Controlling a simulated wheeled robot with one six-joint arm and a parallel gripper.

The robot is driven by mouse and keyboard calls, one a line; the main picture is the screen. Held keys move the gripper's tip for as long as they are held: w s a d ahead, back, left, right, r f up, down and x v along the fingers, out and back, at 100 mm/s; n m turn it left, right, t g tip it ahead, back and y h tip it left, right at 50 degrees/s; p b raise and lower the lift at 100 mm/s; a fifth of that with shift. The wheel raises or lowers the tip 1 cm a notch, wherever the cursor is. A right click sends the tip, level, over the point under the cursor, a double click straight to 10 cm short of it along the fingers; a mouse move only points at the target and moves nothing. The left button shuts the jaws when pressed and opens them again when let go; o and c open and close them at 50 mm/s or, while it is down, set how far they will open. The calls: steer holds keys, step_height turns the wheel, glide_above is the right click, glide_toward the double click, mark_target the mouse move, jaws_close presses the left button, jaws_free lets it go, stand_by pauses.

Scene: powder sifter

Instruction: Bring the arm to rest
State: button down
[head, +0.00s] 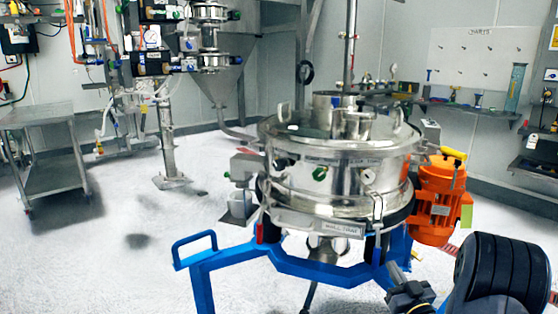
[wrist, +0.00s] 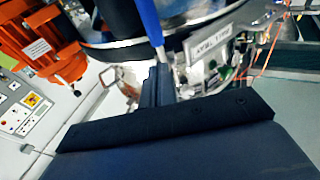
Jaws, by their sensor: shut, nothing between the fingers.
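My gripper (head: 397,272) is at the lower right of the head view, in front of the sifter's blue stand and apart from it as far as I can tell. In the wrist view its dark fingers (wrist: 158,85) are together, with nothing held between them. The black ribbed part of my arm is right of it in the head view. The steel powder sifter (head: 335,175) stands upright behind the gripper; its labelled lower band (wrist: 222,42) shows in the wrist view.
The blue stand (head: 240,268) carries the sifter, and its looped handle reaches left. An orange motor (head: 437,200) is on the sifter's right side, near my arm. A steel cart (head: 45,150) stands far left. The floor at left is largely clear.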

step_height(320, 180, up, 7)
steer(key=s+g+h+p, duration=0.1)
steer(key=g+p, duration=0.5)
steer(key=p, duration=1.6)
steer(key=shift+s+d+r+p, duration=0.2)
steer(key=shift+s+p, duration=0.15)
steer(key=shift+s, duration=0.05)
steer(key=shift+p, duration=0.35)
steer(key=shift+g, duration=0.3)
